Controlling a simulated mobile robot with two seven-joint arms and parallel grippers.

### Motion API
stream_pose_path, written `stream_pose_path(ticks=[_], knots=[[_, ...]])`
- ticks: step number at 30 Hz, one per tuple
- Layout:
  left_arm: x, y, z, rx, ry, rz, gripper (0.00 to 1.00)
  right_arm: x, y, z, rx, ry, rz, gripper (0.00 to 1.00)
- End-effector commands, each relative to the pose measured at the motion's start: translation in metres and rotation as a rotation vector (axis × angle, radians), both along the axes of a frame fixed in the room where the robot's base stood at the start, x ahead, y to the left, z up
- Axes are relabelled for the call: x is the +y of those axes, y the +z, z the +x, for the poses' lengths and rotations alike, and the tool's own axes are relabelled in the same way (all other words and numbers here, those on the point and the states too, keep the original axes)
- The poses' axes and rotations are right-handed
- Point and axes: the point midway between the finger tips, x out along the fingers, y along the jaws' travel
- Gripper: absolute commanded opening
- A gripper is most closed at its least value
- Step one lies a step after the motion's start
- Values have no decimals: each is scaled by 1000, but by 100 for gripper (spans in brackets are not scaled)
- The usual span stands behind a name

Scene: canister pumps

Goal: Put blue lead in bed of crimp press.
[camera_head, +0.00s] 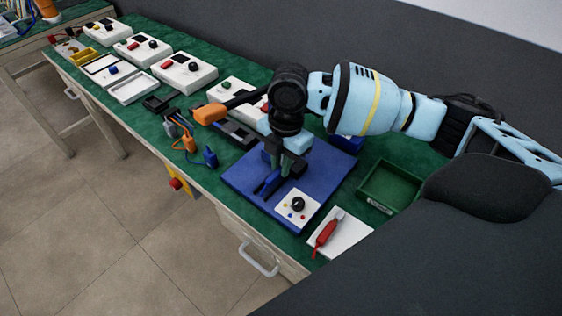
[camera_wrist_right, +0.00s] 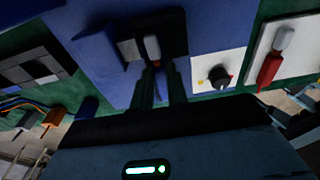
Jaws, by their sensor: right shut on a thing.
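A blue lead end (camera_head: 210,157) hangs at the table's front edge beside an orange lead end (camera_head: 190,143); in the wrist view a blue piece (camera_wrist_right: 88,107) shows beside an orange one. The blue base plate (camera_head: 245,178), apparently the crimp press's, lies under my right gripper (camera_head: 281,166). A black lever with an orange handle (camera_head: 210,114) points left above the table. My right gripper points down, its fingers shut at a black block (camera_wrist_right: 127,27) with a pale piece (camera_wrist_right: 152,47) in it. What it grips is partly hidden and I cannot name it. My left gripper is out of view.
A white panel with a black knob (camera_head: 297,205) sits on the plate's front corner. A red tool (camera_head: 325,233) lies on a white pad to the right. A green tray (camera_head: 365,192) stands behind it. Several white boxes line the bench to the left.

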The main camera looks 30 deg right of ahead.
Motion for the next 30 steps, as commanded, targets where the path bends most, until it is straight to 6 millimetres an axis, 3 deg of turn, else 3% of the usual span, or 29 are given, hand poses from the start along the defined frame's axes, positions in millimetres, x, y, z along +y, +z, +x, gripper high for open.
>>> stream_pose_path(ticks=[16, 17, 21, 30], knots=[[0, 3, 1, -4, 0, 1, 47, 0, -13, -1, 2, 0, -1, 0], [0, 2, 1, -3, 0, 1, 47, 0, -13, -1, 3, 0, -1, 19], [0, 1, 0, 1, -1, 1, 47, 0, -14, -2, 7, 1, -1, 37], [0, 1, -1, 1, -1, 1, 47, 0, -17, -4, 17, 2, -5, 37]])
